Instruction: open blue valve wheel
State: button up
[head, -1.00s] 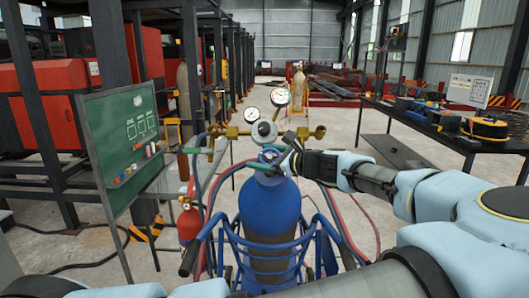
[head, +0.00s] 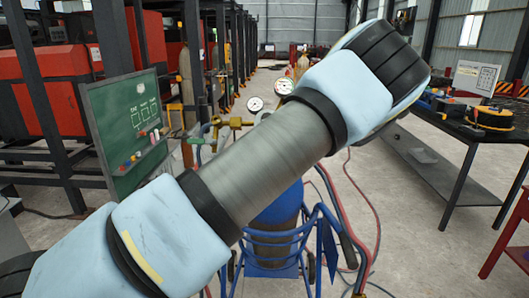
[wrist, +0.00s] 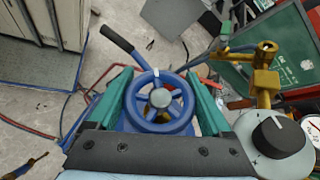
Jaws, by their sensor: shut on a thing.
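The blue valve wheel (wrist: 160,120) is in the middle of the wrist view, seen face-on, with spokes, a grey hub and a small white mark on its far rim. My gripper (wrist: 159,75) has its two green fingers on either side of the wheel, shut on its rim. In the head view the blue gas cylinder (head: 277,212) stands upright in its blue cart (head: 270,268). My arm covers the wheel and gripper there.
Pressure gauges (head: 255,104) show beyond my arm. A green board (head: 125,130) stands left; a black tool table (head: 470,128) stands right. Hoses run beside the cylinder.

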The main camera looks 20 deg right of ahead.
jog(key=n+g, duration=0.1)
jog(key=g, duration=0.1)
jog(key=n+g+h, duration=0.1)
jog(key=n+g, duration=0.1)
jog(key=s+n+g+h, duration=0.1)
jog(key=n+g, duration=0.1)
jog(key=shift+f, duration=0.25)
jog(key=shift+s+d+f+n+g+h, duration=0.1)
jog(key=shift+s+d+n+g+h, duration=0.1)
jog(key=shift+n+g+h, duration=0.45)
jog(key=shift+s+d+f+n+g+h, duration=0.15)
jog(key=shift+n+g+h, duration=0.35)
jog(key=shift+n+h, duration=0.25)
jog(key=shift+s+d+n+g+h, duration=0.1)
jog(key=shift+s+n+g+h, duration=0.1)
jog(key=shift+n+g+h, duration=0.5)
